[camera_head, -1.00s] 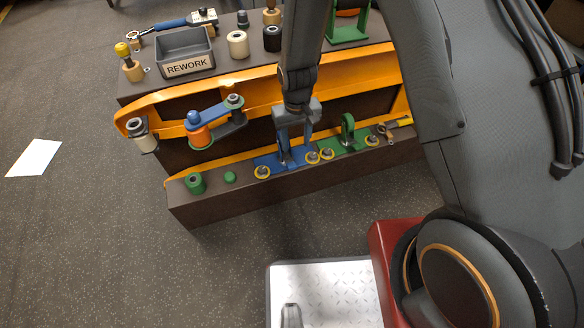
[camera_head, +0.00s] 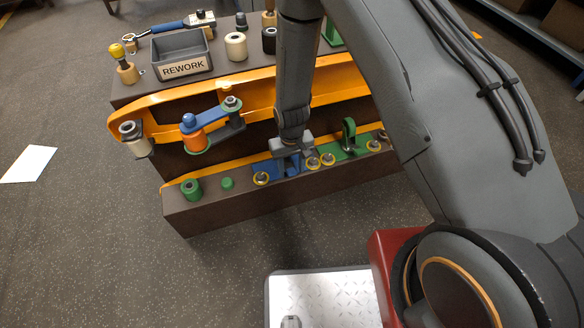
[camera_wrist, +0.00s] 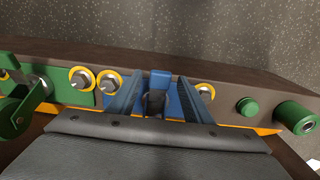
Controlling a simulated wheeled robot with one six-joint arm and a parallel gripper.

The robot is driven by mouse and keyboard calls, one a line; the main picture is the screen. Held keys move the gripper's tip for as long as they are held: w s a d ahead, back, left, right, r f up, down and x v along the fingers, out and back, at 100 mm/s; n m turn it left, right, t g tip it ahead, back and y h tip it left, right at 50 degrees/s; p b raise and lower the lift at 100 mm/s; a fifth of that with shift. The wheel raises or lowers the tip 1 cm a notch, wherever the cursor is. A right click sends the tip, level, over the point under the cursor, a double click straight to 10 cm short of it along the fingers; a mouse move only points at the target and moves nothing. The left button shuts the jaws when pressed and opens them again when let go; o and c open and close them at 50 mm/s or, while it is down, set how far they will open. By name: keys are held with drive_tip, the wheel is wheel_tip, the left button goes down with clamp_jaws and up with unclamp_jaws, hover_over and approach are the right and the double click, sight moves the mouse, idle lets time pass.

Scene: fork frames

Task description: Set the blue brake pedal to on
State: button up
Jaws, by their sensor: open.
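The blue brake pedal (camera_wrist: 160,78) stands up from its blue base plate (camera_head: 264,168), which is fixed to the low brown ledge. My gripper (camera_wrist: 157,94) is open, with one finger on each side of the pedal in the wrist view. I cannot tell whether the fingers touch it. In the head view my gripper (camera_head: 289,164) is low over the blue plate and hides most of the pedal.
A green loop-topped pedal (camera_head: 349,136) stands just right of the blue one on the ledge (camera_head: 230,212). Green knobs (camera_head: 191,189) sit to the left. An orange rail (camera_head: 270,97) and a blue-armed roller (camera_head: 194,139) are behind.

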drive_tip(key=shift+c, duration=0.4)
drive_tip(key=c, duration=1)
drive_tip(key=shift+s+p, duration=0.15)
drive_tip(key=shift+p, duration=0.15)
drive_tip(key=shift+s+f+t+p, duration=0.15)
drive_tip(key=shift+s+t+p, duration=0.05)
drive_tip(key=shift+t+p, duration=0.4)
drive_tip(key=shift+s+d+f+t+y+p, duration=0.1)
drive_tip(key=shift+s+f+t+y+p, duration=0.15)
drive_tip(key=shift+f+t+p, duration=0.25)
drive_tip(key=shift+s+d+f+t+y+p, duration=0.1)
drive_tip(key=shift+f+t+y+p, duration=0.15)
drive_tip(key=shift+t, duration=0.45)
drive_tip(key=shift+f+t+y+p, duration=0.25)
drive_tip(key=shift+f+t, duration=0.15)
drive_tip(key=shift+t, duration=0.4)
drive_tip(key=shift+f+t+y+p, duration=0.15)
drive_tip(key=shift+f+t+y, duration=0.2)
drive_tip(key=shift+t, duration=0.45)
